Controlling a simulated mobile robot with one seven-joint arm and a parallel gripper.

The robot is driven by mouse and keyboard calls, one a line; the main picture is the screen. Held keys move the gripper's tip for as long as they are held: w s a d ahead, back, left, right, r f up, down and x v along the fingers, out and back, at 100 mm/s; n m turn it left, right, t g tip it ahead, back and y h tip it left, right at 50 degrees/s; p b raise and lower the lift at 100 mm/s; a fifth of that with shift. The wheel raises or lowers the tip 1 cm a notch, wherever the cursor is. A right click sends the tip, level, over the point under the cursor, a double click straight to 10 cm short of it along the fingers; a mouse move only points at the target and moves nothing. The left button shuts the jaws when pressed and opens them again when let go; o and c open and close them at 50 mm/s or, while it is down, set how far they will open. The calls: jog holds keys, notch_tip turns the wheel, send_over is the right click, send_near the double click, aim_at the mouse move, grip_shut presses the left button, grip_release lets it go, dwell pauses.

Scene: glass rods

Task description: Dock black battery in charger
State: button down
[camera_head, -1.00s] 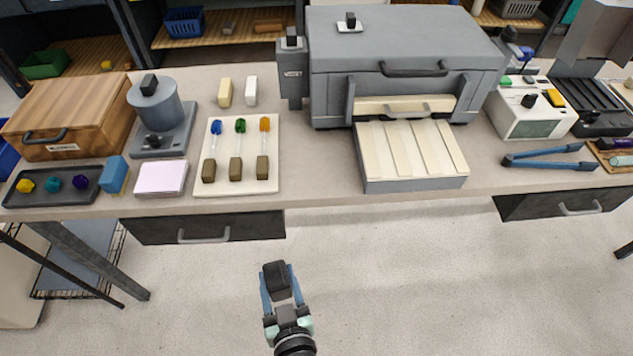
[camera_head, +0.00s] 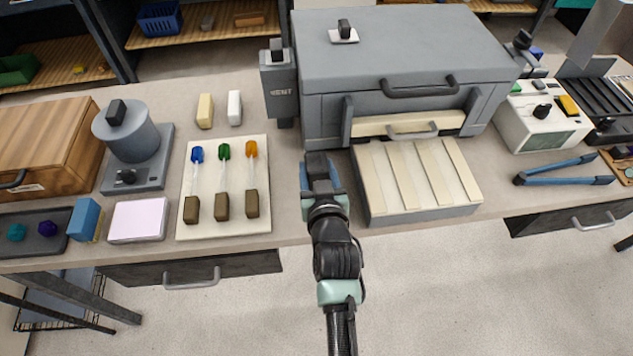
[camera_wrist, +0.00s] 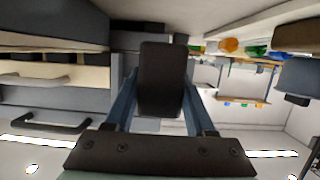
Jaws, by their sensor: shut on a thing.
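My gripper (camera_head: 320,180) is shut on a black block, the black battery (camera_head: 316,162). It holds it above the worktable's front part, between the rod board and the grey kiln's front tray. In the wrist view the battery (camera_wrist: 162,78) stands out between the blue fingers of my gripper (camera_wrist: 160,105). No charger is clearly marked. A grey box with a dark top piece (camera_head: 279,82) is fixed to the kiln's left side. A white instrument (camera_head: 541,115) with a greenish screen stands at the right. I cannot tell which is the charger.
The grey kiln (camera_head: 405,60) and its slatted tray (camera_head: 418,212) are right of my gripper. A white board (camera_head: 259,146) with several coloured rods lies left. Blue tongs (camera_head: 563,169) lie at right.

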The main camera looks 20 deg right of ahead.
jog(key=shift+w+f+b, duration=0.1)
jog(key=shift+f+b, duration=0.3)
jog(key=shift+f, duration=1.8)
jog(key=shift+f, duration=0.2)
jog(key=shift+c, duration=1.2)
grip_release()
jog(key=shift+r, duration=0.15)
jog(key=shift+s, duration=0.3)
jog(key=v, duration=1.1)
jog(key=shift+s, duration=0.2)
